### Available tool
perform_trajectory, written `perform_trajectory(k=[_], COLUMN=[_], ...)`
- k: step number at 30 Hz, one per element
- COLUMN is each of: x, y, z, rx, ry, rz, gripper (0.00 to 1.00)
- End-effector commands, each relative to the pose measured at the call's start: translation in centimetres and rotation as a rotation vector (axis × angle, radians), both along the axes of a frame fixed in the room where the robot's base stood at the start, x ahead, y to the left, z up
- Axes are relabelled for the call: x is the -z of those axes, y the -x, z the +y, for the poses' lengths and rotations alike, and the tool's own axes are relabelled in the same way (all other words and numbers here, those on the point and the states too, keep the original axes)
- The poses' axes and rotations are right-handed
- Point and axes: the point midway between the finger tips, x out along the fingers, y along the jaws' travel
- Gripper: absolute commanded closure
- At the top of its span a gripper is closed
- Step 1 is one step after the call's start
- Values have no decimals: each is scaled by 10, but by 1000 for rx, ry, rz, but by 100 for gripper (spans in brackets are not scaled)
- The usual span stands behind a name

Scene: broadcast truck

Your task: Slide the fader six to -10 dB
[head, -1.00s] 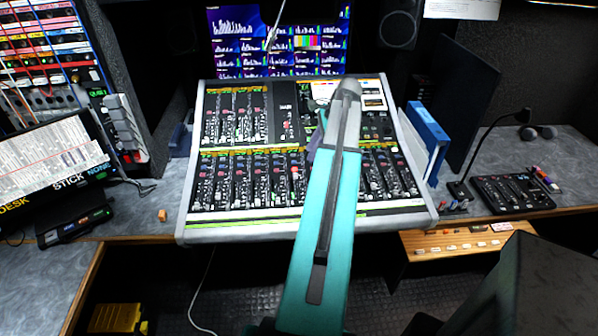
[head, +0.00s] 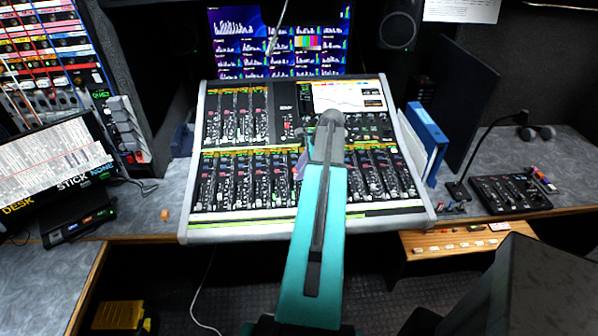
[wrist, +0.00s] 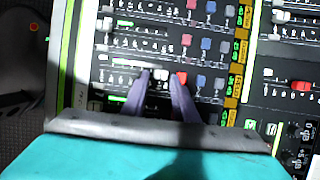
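The mixing console (head: 300,222) stands on the desk in the head view, with a row of vertical faders across its lower half. My gripper (head: 299,166) is over the middle of that row, largely hidden by my teal arm. In the wrist view my gripper (wrist: 161,74) has two purple fingers, apart, with tips down at a channel strip. A white fader cap (wrist: 162,75) shows between the fingertips. I cannot tell whether either finger touches it. A red button (wrist: 182,78) is beside the right fingertip. Channel numbers and dB marks are too small to read.
Neighbouring strips with coloured buttons (wrist: 205,43) lie close to the fingers. Monitors (head: 280,45) stand behind the console. A blue binder (head: 427,130) and a small control panel (head: 510,193) are to the right. A tilted screen (head: 55,165) is at left.

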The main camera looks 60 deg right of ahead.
Motion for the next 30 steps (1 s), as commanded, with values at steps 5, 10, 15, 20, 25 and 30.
perform_trajectory(k=[5, 10, 15, 20, 25, 30], x=[11, 16, 17, 17, 16, 16], y=[-5, -6, -6, -6, -6, -5], z=[1, 2, 2, 2, 1, 2], rx=[1, 1, 1, 1, 2, 2], ry=[0, 0, 0, 0, 0, 0], rz=[0, 0, 0, 0, 0, 0], gripper=[73, 73, 73, 82, 100, 100])
